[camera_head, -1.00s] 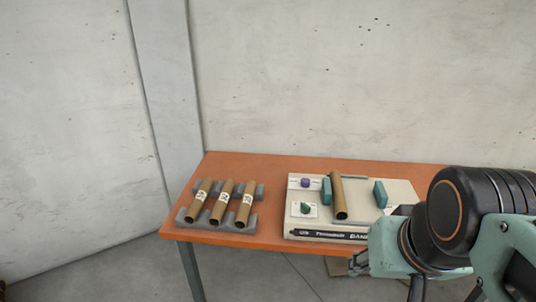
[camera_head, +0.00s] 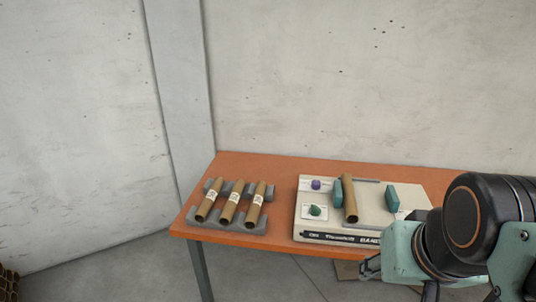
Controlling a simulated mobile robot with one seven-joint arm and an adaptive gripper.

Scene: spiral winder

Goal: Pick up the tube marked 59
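Three brown cardboard tubes lie side by side on a grey rack at the left of the orange table: a left tube (camera_head: 209,201), a middle tube (camera_head: 232,203) and a right tube (camera_head: 256,204). Each has a white label, but the numbers are too small to read, so I cannot tell which is marked 59. The grey rack (camera_head: 234,226) holds them apart from each other. My gripper (camera_head: 369,267) is at the lower right, in front of the table's front edge and away from the tubes. Its fingers are small and partly hidden by my arm.
A cream winder machine (camera_head: 325,224) stands right of the rack, with a fourth tube (camera_head: 350,200) beside a teal block (camera_head: 337,192). Another teal block (camera_head: 392,198) stands further right. The orange table (camera_head: 283,170) has bare room behind the rack. A concrete wall (camera_head: 320,80) is behind.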

